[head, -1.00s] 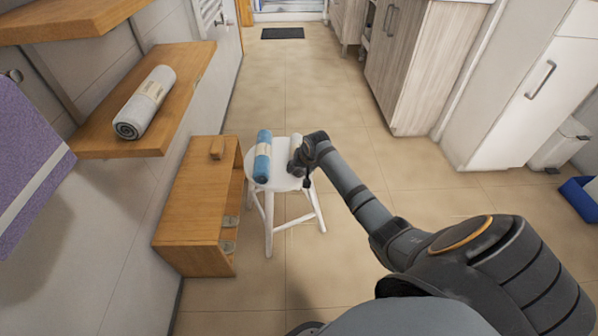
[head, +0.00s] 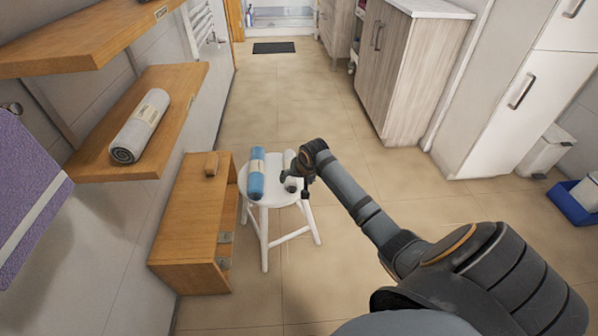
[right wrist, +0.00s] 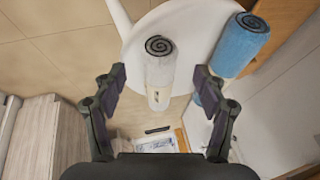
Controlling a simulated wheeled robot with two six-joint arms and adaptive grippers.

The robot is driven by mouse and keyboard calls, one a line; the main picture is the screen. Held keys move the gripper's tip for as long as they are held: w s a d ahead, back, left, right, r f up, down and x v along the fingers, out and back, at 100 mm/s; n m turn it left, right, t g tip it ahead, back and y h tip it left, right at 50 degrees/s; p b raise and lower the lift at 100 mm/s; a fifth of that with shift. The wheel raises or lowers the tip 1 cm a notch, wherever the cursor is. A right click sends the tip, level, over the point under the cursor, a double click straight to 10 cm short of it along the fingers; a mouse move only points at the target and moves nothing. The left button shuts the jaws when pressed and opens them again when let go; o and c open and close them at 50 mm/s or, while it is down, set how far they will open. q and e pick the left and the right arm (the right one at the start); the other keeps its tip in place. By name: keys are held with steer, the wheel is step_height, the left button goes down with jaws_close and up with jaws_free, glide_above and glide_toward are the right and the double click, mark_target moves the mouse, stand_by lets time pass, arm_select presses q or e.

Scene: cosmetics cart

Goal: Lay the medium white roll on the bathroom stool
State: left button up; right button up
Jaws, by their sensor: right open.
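A white roll (head: 290,158) with a dark spiral end lies on the white bathroom stool (head: 278,198), to the right of a blue roll (head: 257,174). My right gripper (head: 296,187) is at the near end of the white roll and partly covers it in the head view. In the right wrist view the gripper (right wrist: 160,76) is open, with its fingers apart on either side of the white roll (right wrist: 159,72). Gaps show between roll and fingers. The blue roll (right wrist: 237,45) lies beside the right finger there. My left gripper is not in view.
A larger-looking whitish roll (head: 140,126) lies on the wooden wall shelf (head: 178,92). A wooden cabinet (head: 190,226) stands close left of the stool. A purple towel (head: 25,190) hangs at far left.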

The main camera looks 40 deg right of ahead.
steer(key=p+v, duration=0.2)
steer(key=v, duration=0.4)
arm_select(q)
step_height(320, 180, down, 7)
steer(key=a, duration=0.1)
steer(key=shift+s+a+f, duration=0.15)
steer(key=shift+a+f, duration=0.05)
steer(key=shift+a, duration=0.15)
arm_select(e)
steer(key=s+a+f+n+g, duration=0.1)
steer(key=s+a+f+n, duration=0.2)
steer(key=s+f, duration=0.9)
steer(key=s+a+f+n+g, duration=0.2)
steer(key=s+a+f+n, duration=0.2)
steer(key=s+a+f, duration=0.5)
steer(key=s+f, duration=0.3)
steer(key=s, duration=0.3)
steer(key=shift+f+g, duration=0.3)
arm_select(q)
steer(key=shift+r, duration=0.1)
arm_select(e)
steer(key=shift+s, duration=0.1)
